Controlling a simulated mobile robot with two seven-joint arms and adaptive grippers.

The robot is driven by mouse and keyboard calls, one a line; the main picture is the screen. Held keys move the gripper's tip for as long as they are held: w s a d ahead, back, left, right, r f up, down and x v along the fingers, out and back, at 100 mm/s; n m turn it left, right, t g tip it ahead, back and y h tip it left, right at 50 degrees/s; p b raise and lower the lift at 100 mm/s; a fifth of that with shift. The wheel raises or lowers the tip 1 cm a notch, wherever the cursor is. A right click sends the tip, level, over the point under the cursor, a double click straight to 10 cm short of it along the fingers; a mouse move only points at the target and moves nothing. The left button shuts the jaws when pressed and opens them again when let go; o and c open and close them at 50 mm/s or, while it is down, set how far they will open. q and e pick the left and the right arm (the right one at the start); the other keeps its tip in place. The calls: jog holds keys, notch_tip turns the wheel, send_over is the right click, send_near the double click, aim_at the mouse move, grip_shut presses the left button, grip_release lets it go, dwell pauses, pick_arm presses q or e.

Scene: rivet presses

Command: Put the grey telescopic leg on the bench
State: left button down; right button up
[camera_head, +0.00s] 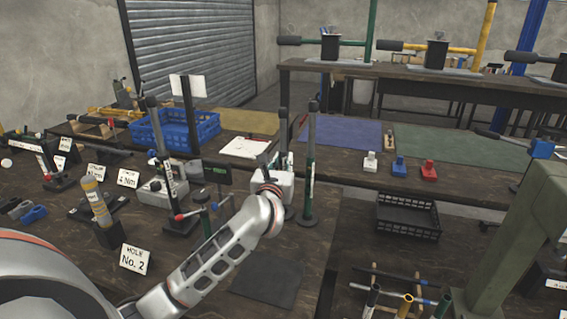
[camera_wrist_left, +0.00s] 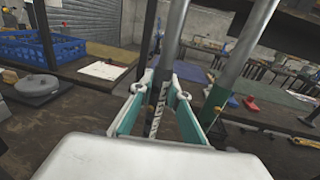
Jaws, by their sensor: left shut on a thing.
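The grey telescopic leg (camera_head: 284,135) stands upright, a slim tube with a dark top, just beyond my left gripper in the head view. In the left wrist view the grey tube (camera_wrist_left: 174,45) runs between the teal fingers of my left gripper (camera_wrist_left: 160,100), which are shut on it. A marked strip shows on the tube between the fingers. In the head view the wrist hides part of the grip. I cannot tell whether the leg's lower end touches the dark wooden bench (camera_head: 270,255). My right gripper is not in view.
A similar upright tube (camera_head: 310,150) with a green lower part stands close to the right of the leg. A small green display (camera_head: 215,172) is at the left. A blue crate (camera_head: 175,131), mats and a black tray (camera_head: 407,215) lie farther off. A green column (camera_head: 525,235) rises at right.

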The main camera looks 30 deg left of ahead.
pick_arm(q)
jog(key=shift+f, duration=0.1)
jog(key=shift+f, duration=0.15)
jog(key=c, duration=1.9)
grip_release()
jog(key=shift+r, duration=0.35)
jog(key=v, duration=1.2)
jog(key=shift+f, duration=0.15)
